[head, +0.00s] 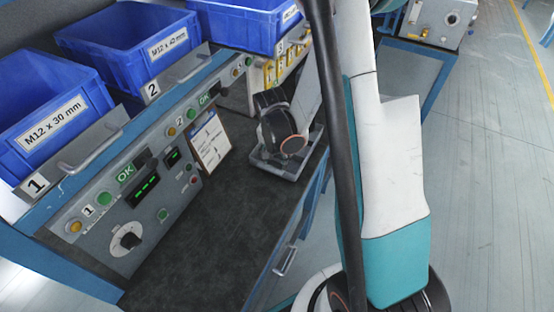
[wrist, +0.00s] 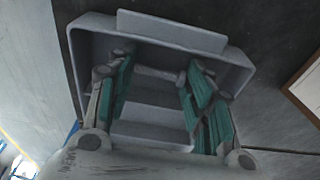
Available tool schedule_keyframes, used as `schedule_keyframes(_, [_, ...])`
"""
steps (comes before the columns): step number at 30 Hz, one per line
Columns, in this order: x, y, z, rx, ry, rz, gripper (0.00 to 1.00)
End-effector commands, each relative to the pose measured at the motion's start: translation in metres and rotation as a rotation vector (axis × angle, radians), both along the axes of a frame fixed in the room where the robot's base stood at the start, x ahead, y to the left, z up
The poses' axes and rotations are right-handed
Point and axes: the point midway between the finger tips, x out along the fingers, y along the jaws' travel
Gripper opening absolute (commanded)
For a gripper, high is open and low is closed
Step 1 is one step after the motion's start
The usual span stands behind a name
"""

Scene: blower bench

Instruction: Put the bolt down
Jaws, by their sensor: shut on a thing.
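My gripper (wrist: 160,70) shows in the wrist view with its teal-padded fingers on either side of a small grey bolt (wrist: 158,75). The bolt lies crosswise between the fingertips, its wider head toward the right finger. Behind it is a grey tray (wrist: 172,30), and the fingers point into its opening. I cannot tell whether the bolt touches the tray. In the head view the grey tray (head: 283,168) sits on the dark bench top, with my arm's end over it. The fingers and the bolt are hidden there.
Blue bins labelled M12 x 30 mm (head: 50,113) and M12 x 42 mm (head: 130,40) stand along the bench's back. A control panel (head: 130,200) with OK displays runs below them. A clipboard (head: 208,143) leans by the tray. The near bench top (head: 215,225) is clear.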

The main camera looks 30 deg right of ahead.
Motion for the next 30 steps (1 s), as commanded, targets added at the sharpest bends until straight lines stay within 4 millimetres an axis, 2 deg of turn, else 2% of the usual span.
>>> schedule_keyframes(11, [-0.001,0.0,-0.005,0.0,0.0,0.0,0.24])
schedule_keyframes(12, [0.0,0.0,-0.004,0.0,0.0,0.0,0.56])
schedule_keyframes(14, [0.0,0.0,-0.004,0.0,0.0,0.0,0.68])
schedule_keyframes(26, [-0.001,0.0,-0.002,0.0,0.0,0.0,0.68])
schedule_keyframes(30, [-0.002,0.002,0.015,0.0,0.0,0.001,0.68])
